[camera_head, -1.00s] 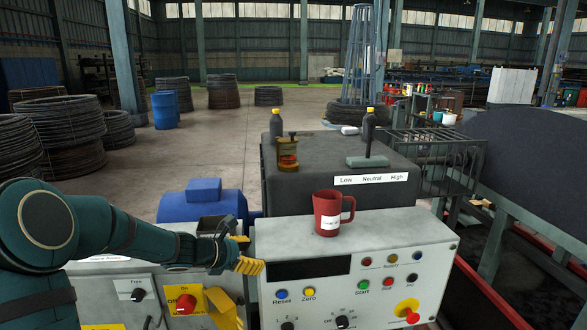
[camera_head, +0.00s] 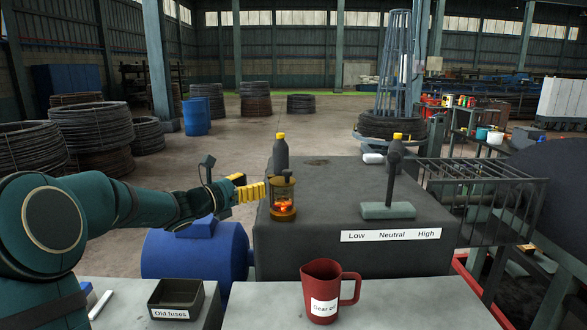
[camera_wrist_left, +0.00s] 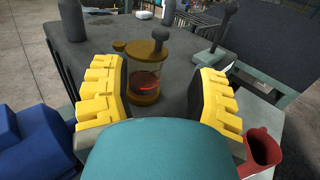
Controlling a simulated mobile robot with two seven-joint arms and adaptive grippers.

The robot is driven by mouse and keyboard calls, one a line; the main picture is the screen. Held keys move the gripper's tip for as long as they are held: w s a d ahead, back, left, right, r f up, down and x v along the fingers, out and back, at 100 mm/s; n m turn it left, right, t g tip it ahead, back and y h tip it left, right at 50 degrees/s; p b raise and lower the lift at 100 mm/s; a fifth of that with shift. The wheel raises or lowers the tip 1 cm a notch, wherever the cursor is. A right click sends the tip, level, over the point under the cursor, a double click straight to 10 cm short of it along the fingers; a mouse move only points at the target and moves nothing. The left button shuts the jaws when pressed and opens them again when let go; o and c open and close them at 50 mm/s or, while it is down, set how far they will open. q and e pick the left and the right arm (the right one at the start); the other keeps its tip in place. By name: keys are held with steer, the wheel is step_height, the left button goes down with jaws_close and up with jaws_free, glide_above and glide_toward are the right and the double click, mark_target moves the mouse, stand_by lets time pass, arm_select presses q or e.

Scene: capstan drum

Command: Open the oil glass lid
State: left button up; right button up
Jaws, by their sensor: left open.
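The oil glass (camera_head: 283,198) is a small clear cylinder with a brass base and a reddish glow inside. It stands on the left part of the dark gearbox top. Its brass lid (camera_head: 283,181) with a dark knob sits on top and looks closed. My left gripper (camera_head: 252,188) is just left of the glass, at about lid height. In the left wrist view the oil glass (camera_wrist_left: 146,75) shows ahead between the two open yellow fingers, with a gap on each side. The lid's dark knob (camera_wrist_left: 160,36) is at the top there. My right gripper is not in view.
A dark bottle with a yellow cap (camera_head: 281,152) stands behind the glass. A red mug (camera_head: 322,290) stands in front. A blue motor (camera_head: 195,262) and an old-fuses box (camera_head: 176,298) lie below left.

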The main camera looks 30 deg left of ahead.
mark_target(287, 171)
arm_select(q)
steer(key=p+x, duration=0.2)
steer(key=x, duration=1.1)
steer(key=shift+s+d+f, duration=0.1)
steer(key=shift+d, duration=0.05)
steer(key=shift+o, duration=0.2)
jaws_close()
